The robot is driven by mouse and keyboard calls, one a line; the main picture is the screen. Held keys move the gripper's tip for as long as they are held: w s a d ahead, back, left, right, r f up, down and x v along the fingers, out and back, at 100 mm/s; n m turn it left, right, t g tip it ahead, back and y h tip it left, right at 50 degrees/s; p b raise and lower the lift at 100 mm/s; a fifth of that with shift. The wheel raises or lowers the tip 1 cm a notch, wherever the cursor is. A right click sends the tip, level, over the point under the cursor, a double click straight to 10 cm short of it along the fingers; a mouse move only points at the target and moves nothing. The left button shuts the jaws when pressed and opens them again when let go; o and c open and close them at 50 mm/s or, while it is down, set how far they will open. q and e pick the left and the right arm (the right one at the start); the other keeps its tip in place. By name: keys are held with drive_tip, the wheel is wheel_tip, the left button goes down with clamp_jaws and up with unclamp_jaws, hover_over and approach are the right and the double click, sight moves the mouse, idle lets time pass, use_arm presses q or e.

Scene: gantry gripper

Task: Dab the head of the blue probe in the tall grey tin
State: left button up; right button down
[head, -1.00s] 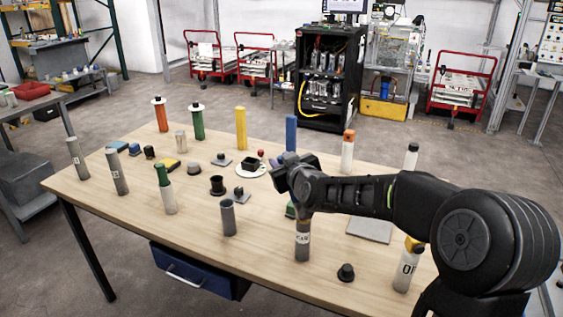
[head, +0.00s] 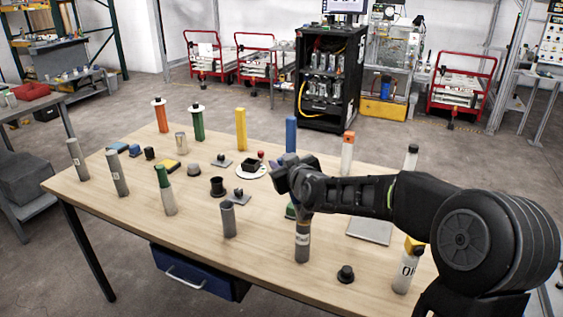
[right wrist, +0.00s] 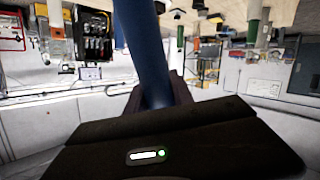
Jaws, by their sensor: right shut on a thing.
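My right gripper (head: 288,172) is over the middle of the table and shut on the blue probe (right wrist: 142,45), whose smooth blue shaft fills the middle of the right wrist view. The probe's head is not visible there. In the head view a blue upright post (head: 291,134) rises just above the gripper; I cannot tell whether it is the held probe. A grey labelled tin (head: 302,243) stands upright below the gripper, its top partly hidden. Other grey tins stand at left (head: 117,172), far left (head: 76,160) and front centre (head: 228,220). My left gripper is out of view.
A green-topped pale tin (head: 167,195), a black cup (head: 217,186) and small blocks crowd the table's middle. Yellow (head: 240,128), green (head: 198,124) and orange (head: 160,116) posts line the back. A dark knob (head: 345,273) lies near the front. The front left tabletop is fairly clear.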

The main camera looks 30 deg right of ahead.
wheel_tip(320, 180, up, 7)
drive_tip(key=p, duration=0.4)
drive_tip(key=shift+f, duration=0.1)
idle(0.8)
